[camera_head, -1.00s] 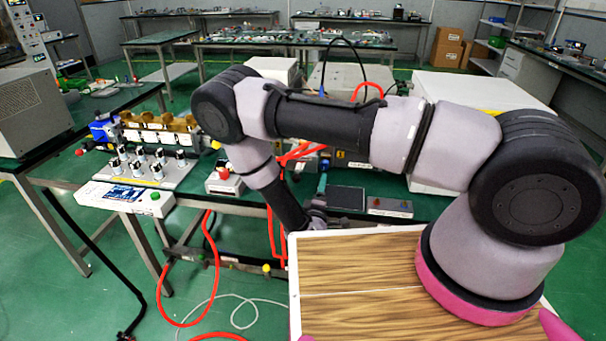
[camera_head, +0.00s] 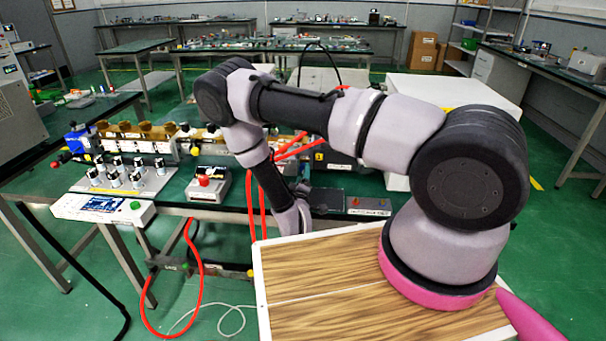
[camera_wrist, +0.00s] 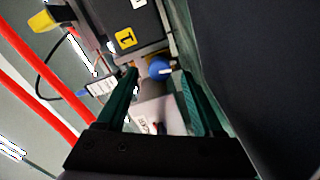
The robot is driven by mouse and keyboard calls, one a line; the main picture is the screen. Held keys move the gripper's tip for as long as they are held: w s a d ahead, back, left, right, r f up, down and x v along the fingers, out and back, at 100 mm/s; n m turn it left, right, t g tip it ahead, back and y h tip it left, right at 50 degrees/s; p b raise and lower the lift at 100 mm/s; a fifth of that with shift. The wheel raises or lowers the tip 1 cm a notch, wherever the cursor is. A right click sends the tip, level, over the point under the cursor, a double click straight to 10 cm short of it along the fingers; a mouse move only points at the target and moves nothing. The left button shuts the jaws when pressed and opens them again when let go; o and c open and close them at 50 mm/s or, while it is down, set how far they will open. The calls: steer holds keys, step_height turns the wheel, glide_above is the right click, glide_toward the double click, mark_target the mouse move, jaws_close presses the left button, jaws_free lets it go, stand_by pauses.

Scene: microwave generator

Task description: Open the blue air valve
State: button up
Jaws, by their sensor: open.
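A round blue knob (camera_wrist: 158,67), which looks like the blue air valve, shows in the wrist view beside a dark grey box with a yellow "1" label. My gripper (camera_wrist: 156,76) is open, with one green finger on each side. The knob appears between or just beyond the fingertips; I cannot tell whether they touch it. In the head view my arm comes down at the bench's near side. Its wrist hides the knob there, and the gripper cannot be made out.
Red hoses (camera_head: 197,285) hang from the bench. A box with a red button (camera_head: 204,181) and a panel with a screen (camera_head: 103,206) stand to the left. A blue block (camera_head: 82,139) is at far left. A large dark surface (camera_wrist: 265,70) fills the wrist view's right side.

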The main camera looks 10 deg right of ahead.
steer(key=shift+x, duration=0.9)
jaws_close()
